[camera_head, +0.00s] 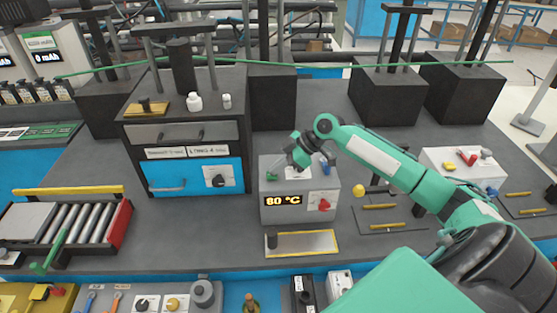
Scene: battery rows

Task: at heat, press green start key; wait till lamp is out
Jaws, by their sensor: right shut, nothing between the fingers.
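A grey box (268,216) stands mid-bench with a yellow-lit display (283,201) that seems to read 60 °C. A red knob (324,204) is on its front. On its top a small green key (271,176) shows at the left and a blue part (324,168) at the right. My right gripper (297,163) points down just over the top of this box, between the two; it is shut and empty. Its fingertips are small and dark, so I cannot tell whether they touch anything. I cannot make out a lit lamp on the box. My left gripper is not in view.
A black cabinet with a blue drawer (170,177) stands to the left. A roller conveyor (93,222) is at far left. A yellow-edged plate (303,243) lies in front of the box. A yellow ball (358,190) and yellow-handled trays (382,225) lie to the right.

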